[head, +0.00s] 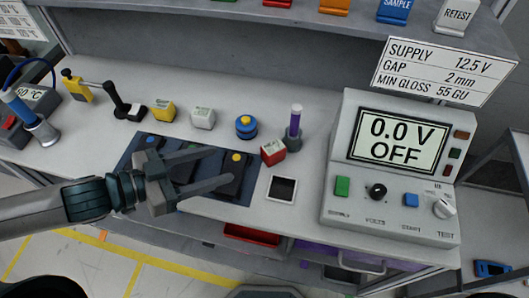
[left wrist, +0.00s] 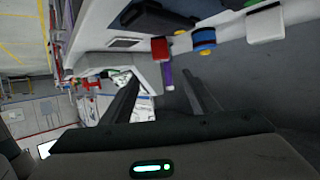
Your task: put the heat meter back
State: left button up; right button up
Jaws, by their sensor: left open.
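No label in view names the heat meter, so I cannot tell for certain which thing it is. A dark blue mat (head: 125,165) lies at the front of the bench. It bears several dark handheld devices, one with a yellow button (head: 235,157) and one with a blue button (head: 151,139). My right gripper is not in view.
Right of the mat are a red block (head: 273,151), a purple tube in a holder (head: 295,122) and a black-and-white square (head: 283,188). A grey console (head: 345,200) reads 0.0 V OFF. Behind stand a blue round piece (head: 246,127), a white block (head: 203,117) and a yellow block (head: 163,110).

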aim_at(268, 150)
pick_arm(q)
jog(key=shift+a, duration=0.1)
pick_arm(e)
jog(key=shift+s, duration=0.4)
pick_arm(q)
jog(key=shift+w+d+f, duration=0.15)
jog(key=shift+w+d, duration=0.1)
jog(key=shift+d, duration=0.25)
jog(key=p+x, duration=0.2)
jog(key=x, duration=0.8)
jog(key=shift+w+d+p, duration=0.1)
jog(key=shift+p, duration=0.3)
jog(key=shift+w+d+f, duration=0.2)
jog(key=shift+d, duration=0.1)
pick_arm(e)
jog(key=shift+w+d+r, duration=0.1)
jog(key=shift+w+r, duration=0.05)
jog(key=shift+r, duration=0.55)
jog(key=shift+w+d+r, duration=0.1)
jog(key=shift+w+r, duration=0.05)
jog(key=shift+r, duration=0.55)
